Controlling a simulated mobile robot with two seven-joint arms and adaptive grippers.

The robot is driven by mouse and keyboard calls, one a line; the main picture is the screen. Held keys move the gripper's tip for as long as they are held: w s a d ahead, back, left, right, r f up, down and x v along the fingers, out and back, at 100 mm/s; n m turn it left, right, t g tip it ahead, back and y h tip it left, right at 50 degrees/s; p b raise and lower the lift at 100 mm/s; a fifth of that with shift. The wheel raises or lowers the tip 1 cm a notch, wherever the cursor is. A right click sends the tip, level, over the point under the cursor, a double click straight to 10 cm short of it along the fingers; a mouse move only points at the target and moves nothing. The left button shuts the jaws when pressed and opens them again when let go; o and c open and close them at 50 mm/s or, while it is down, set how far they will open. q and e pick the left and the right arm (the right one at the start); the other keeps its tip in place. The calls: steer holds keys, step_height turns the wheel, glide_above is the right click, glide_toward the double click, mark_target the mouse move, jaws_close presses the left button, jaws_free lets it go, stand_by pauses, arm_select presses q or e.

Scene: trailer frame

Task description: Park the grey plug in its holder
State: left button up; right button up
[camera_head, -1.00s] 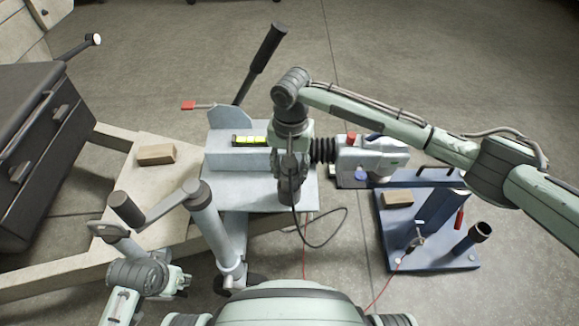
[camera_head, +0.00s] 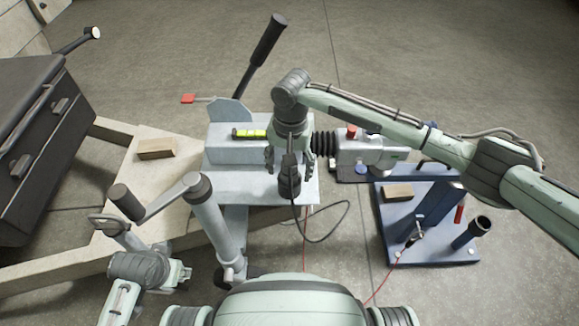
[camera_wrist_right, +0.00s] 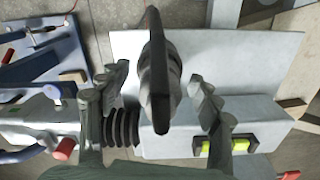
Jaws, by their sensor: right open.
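The grey plug (camera_head: 289,186) is a dark, stubby body with a black cable. It sits between the fingers of my right gripper (camera_head: 290,166), over the pale metal plate of the trailer frame. The right wrist view shows the plug (camera_wrist_right: 158,88) between the two spread fingers of the right gripper (camera_wrist_right: 160,86), with a gap on each side. Whether the plug rests on the plate or in a socket is hidden. A dark open cup (camera_head: 480,224), possibly the holder, stands on the blue stand at right. My left gripper (camera_head: 182,274) is low at left; its fingers are unclear.
The black cable (camera_head: 345,222) loops right of the plug. A grey coupling head (camera_head: 365,153) with bellows lies right of the gripper. A yellow level (camera_head: 249,133), long lever (camera_head: 262,52) and grey crank post (camera_head: 215,235) stand nearby. The blue stand (camera_head: 440,253) is at right.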

step_height(320, 180, up, 12)
steer(key=shift+r, duration=0.1)
stand_by(0.5)
steer(key=shift+s, duration=0.1)
